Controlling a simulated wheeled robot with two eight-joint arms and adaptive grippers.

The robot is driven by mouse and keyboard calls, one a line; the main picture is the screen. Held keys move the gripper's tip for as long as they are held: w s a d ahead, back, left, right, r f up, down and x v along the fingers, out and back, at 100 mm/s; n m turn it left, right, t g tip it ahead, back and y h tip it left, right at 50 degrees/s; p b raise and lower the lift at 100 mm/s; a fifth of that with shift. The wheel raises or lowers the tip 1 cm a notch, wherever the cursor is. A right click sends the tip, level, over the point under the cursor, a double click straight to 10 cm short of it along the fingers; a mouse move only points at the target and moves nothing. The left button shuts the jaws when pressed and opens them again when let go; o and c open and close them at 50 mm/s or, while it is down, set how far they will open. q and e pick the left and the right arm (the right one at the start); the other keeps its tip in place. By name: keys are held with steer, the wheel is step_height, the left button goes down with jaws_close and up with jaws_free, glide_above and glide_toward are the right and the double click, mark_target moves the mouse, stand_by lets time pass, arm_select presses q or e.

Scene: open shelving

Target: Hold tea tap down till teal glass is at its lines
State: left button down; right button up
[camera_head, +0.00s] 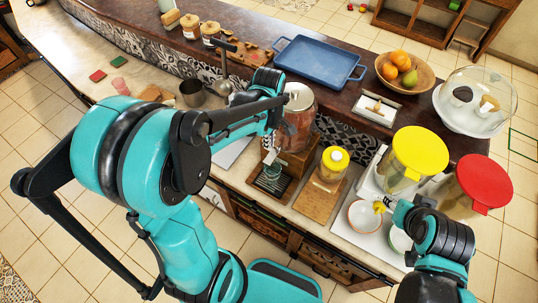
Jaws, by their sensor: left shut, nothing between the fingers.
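The tea dispenser (299,112), a reddish-brown jar with a pale lid, stands on a wooden stand on the counter. The teal glass (272,171) stands below its front, on a dark drip tray (265,188). My left gripper (272,148) is shut and empty, pointing down in front of the dispenser and just above the glass. The tap is hidden or too small to make out behind my gripper, so I cannot tell whether they touch. The tea level and lines on the glass are too small to read.
A yellow-capped jar (333,164) stands right of the drip tray. Yellow-lidded (420,148) and red-lidded (484,180) dispensers stand farther right, with a bowl (364,216) in front. A blue tray (318,62) and fruit bowl (406,76) sit on the raised ledge behind.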

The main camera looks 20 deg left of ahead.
mark_target(268, 162)
arm_select(q)
step_height(268, 162, down, 8)
steer(key=shift+r, duration=0.2)
stand_by(0.3)
steer(key=t+b, duration=0.1)
steer(key=s+f+t+b, duration=0.1)
steer(key=b, duration=0.1)
steer(key=f+t+b, duration=0.1)
steer(key=t+b, duration=0.1)
steer(key=shift+s+a+f+h, duration=0.1)
steer(key=shift+s+f+h, duration=0.1)
steer(key=shift+f+h, duration=0.1)
steer(key=shift+w+r, duration=0.15)
steer(key=shift+r, duration=0.1)
stand_by(1.8)
steer(key=shift+r+p, duration=0.55)
steer(key=shift+r, duration=0.2)
